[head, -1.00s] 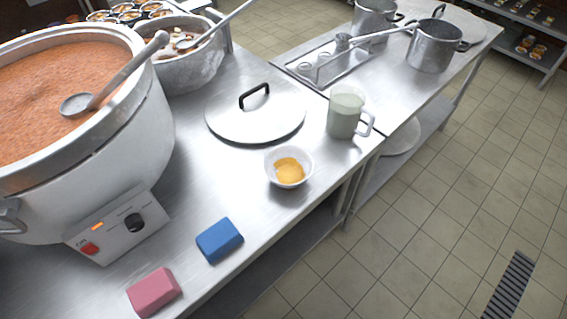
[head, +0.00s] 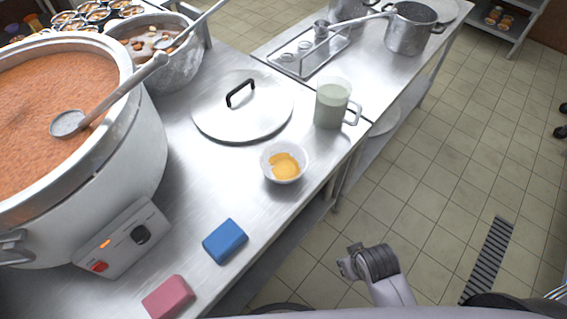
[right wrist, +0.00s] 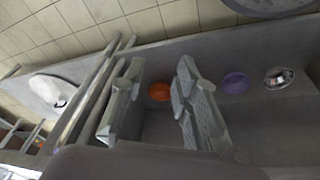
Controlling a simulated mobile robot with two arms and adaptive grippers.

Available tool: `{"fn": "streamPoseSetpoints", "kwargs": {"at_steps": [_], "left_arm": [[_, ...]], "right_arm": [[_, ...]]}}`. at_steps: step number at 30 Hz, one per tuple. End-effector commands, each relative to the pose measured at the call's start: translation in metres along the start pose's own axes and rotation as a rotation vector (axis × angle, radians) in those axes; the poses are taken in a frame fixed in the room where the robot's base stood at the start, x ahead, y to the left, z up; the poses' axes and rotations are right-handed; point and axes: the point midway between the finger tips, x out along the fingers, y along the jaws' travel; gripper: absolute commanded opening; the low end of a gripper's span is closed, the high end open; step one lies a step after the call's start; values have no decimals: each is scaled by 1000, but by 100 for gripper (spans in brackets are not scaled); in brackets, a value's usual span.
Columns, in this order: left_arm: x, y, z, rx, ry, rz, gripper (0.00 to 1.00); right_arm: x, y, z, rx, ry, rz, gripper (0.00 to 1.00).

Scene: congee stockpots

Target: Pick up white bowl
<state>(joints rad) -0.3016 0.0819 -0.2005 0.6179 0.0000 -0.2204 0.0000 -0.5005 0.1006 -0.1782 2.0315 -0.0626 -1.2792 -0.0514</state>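The white bowl (head: 269,172) stands upright on the steel counter, near its right edge, with yellow-orange food in it. My right gripper (head: 348,262) shows at the lower middle of the head view, over the floor beside the counter. It is apart from the bowl, below and right of it in the picture. In the right wrist view its two fingers (right wrist: 160,105) are spread apart with nothing held between them. The white bowl cannot be made out there. My left gripper is not in view.
Around the bowl are a flat lid (head: 222,118), a mug of pale green liquid (head: 331,105) and a blue block (head: 225,241). A pink block (head: 168,298) and a large soup pot (head: 135,150) are left. In the wrist view, an orange object (right wrist: 159,92) lies beyond the fingers.

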Motion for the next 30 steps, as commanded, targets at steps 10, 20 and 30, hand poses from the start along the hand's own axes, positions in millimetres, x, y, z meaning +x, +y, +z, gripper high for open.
{"fn": "streamPoseSetpoints", "kwargs": {"at_steps": [10,20,30], "left_arm": [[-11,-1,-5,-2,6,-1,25],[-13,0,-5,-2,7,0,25],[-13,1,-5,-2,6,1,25]], "right_arm": [[-69,-27,-36,-482,-58,198,28],[-97,-89,-104,-1246,-168,622,28],[-155,-153,-162,-1714,-270,1107,28]]}}
